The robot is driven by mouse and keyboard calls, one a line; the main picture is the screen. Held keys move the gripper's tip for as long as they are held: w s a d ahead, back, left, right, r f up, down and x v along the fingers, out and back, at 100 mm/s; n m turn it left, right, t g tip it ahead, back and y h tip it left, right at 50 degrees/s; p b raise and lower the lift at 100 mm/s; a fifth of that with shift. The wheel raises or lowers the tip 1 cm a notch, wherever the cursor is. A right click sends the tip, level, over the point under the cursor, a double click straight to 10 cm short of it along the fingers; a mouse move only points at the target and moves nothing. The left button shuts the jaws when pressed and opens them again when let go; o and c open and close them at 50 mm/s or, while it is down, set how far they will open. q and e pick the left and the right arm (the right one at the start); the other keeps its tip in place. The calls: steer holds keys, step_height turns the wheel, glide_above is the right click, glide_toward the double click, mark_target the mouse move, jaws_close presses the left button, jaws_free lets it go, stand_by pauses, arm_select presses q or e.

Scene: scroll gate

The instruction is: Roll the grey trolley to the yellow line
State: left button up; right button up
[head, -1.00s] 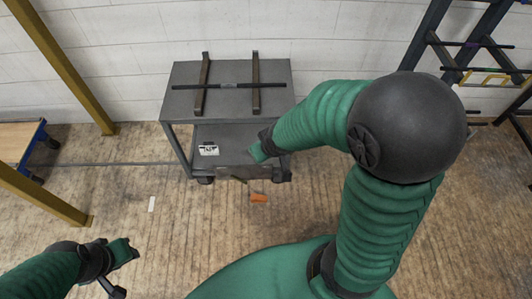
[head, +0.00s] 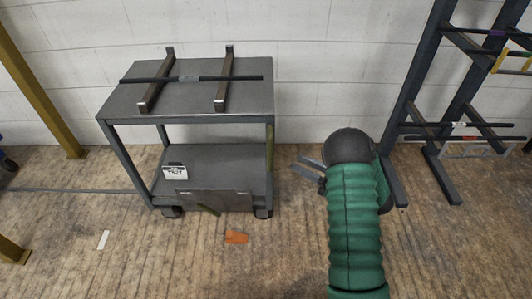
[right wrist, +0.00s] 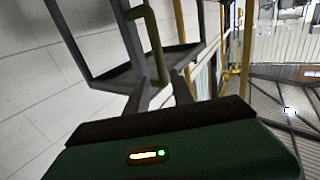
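The grey trolley (head: 238,99) stands by the wall, left of centre in the head view. Two dark bars and a black rod lie on its top. A tilted grey plate (head: 232,200) and a short olive handle (head: 209,210) show at its lower front. My right gripper (head: 300,168) is to the right of the trolley, apart from it, fingers spread and pointing left. In the right wrist view my right gripper (right wrist: 162,84) is open, with an olive handle (right wrist: 149,32) beyond and between the fingertips. I see no yellow line on the floor. My left gripper is out of view.
A dark rack (head: 405,100) with rods stands at the right. A yellow post (head: 42,85) stands at the left. An orange scrap (head: 236,237) and a white strip (head: 103,240) lie on the wooden floor. The floor in front of the trolley is otherwise clear.

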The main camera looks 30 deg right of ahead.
steer(key=b+x, duration=0.5)
steer(key=x, duration=0.9)
steer(key=shift+w+a, duration=0.15)
steer(key=shift+w, duration=0.1)
jaws_close()
stand_by(0.5)
